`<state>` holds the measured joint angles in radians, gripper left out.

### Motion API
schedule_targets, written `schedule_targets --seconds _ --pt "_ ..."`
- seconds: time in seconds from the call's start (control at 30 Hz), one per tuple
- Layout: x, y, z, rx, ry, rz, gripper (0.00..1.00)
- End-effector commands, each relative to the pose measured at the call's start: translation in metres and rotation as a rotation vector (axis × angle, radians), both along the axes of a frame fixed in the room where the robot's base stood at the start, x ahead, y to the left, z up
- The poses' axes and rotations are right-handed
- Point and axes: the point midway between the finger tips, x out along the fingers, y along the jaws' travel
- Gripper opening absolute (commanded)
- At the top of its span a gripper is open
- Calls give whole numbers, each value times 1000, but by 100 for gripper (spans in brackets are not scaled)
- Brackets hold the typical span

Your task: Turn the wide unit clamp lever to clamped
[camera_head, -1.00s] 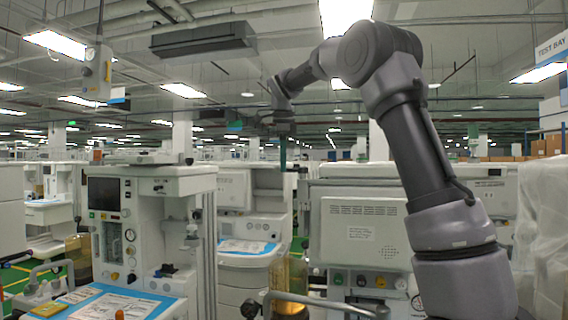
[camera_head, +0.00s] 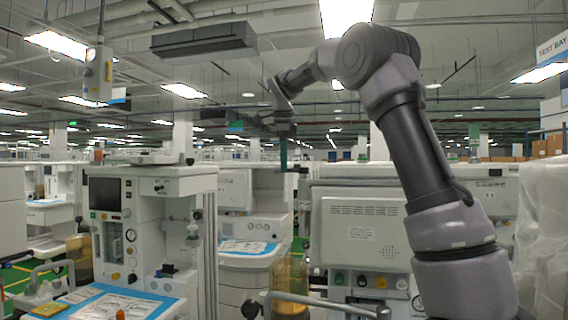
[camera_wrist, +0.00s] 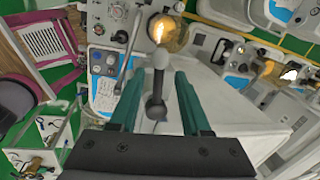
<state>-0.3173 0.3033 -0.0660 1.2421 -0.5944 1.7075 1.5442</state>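My gripper (camera_wrist: 160,76) is open in the wrist view, its two teal fingers apart. A lever with a dark, rounded end and a grey stem (camera_wrist: 158,86) shows between the fingers in the picture. No finger visibly touches it, and its depth from the fingertips is hard to tell. I cannot tell for certain that it is the wide unit clamp lever, or which position it is in. In the head view my gripper (camera_head: 284,154) points down above the carts, and the lever cannot be picked out.
A white cart with a screen (camera_head: 104,193) stands at left, and a wide white unit (camera_head: 362,234) in the middle. A grey rail (camera_head: 325,303) crosses the front. Plastic-wrapped goods (camera_head: 543,235) are at right. In the wrist view a round brass-coloured part (camera_wrist: 168,33) lies beyond the fingertips.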

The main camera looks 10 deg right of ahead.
Motion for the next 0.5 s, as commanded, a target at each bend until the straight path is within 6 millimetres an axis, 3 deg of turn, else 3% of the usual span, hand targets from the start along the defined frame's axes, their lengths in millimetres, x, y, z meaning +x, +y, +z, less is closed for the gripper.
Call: schedule_targets --seconds 0.23,0.5 --pt "-3 1 16 1 -2 1 47" --pt "-12 4 69 0 -3 -1 47"
